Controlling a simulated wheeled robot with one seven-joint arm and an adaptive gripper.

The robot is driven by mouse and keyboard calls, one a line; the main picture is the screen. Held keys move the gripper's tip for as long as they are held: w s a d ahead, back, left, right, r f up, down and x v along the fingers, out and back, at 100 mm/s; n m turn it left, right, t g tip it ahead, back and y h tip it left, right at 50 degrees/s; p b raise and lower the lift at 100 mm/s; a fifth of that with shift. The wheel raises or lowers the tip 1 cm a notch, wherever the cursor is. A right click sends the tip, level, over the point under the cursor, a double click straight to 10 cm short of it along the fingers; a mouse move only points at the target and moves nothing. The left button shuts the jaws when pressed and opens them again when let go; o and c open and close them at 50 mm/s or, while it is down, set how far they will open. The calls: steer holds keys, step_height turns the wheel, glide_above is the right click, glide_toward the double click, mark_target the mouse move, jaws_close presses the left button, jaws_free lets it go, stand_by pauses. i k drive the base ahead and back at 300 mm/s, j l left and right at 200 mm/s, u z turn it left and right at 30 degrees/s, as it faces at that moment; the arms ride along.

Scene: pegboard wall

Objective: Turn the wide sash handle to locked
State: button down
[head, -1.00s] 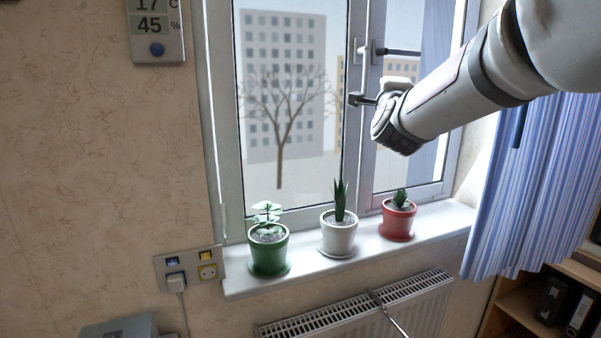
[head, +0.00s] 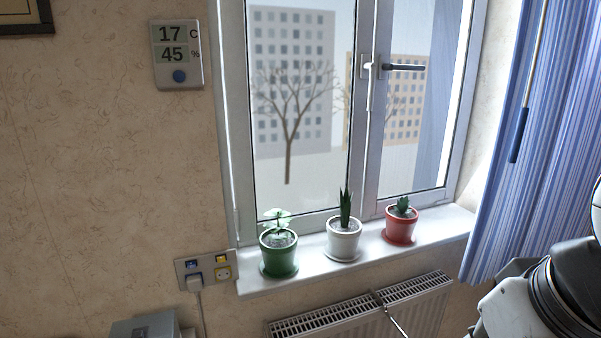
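The window has a wide left sash and a narrower right sash, both apparently closed. Near the meeting frames, a pale, slim lever (head: 369,92) hangs straight down at the wide sash's edge; it looks like the wide sash handle. Just right of it, a second handle with a dark grip (head: 404,68) points right, about level, on the narrow sash. Part of my arm shows at the lower right, well away from both handles. My gripper's fingertips cannot be made out there. Nothing touches or covers the handles.
A green pot (head: 279,252), a white pot (head: 343,239) and a red pot (head: 401,225) with plants stand on the sill (head: 322,263). A blue striped curtain (head: 545,150) hangs at the right. A radiator (head: 415,305) is below. The space before the handles is clear.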

mark_target(391, 66)
steer(key=i+l+u, duration=0.1)
steer(key=u, duration=0.4)
steer(key=i+l+u, duration=0.2)
steer(key=l, duration=0.2)
steer(key=i+l+u, duration=0.1)
steer(key=l+u, duration=0.15)
steer(key=l, duration=0.2)
steer(key=l+u, duration=0.2)
steer(key=l, duration=0.25)
steer(key=i, duration=0.05)
